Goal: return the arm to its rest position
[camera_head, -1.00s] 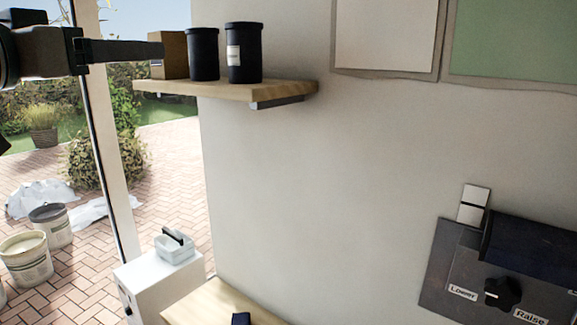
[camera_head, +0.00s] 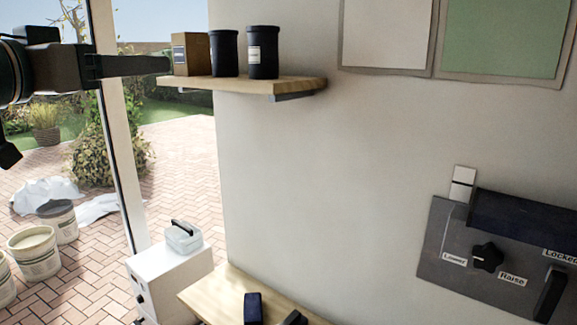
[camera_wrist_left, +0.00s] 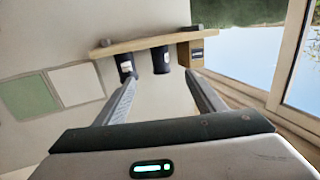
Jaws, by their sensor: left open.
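My left gripper (camera_head: 168,64) comes in from the left at the upper left of the head view, in front of the window side and left of the shelf's containers. In the left wrist view its two fingers (camera_wrist_left: 163,82) stand wide apart with nothing between them that is held; the shelf shows beyond them. It is open and empty. My right gripper is not in view.
A wooden shelf (camera_head: 300,86) carries a brown box (camera_head: 192,54) and two black canisters (camera_head: 263,52). A control panel (camera_head: 430,262) with a knob (camera_head: 487,257) is on the right. A white cabinet (camera_head: 172,283) and wooden tabletop (camera_head: 215,292) stand below. The wall's middle is clear.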

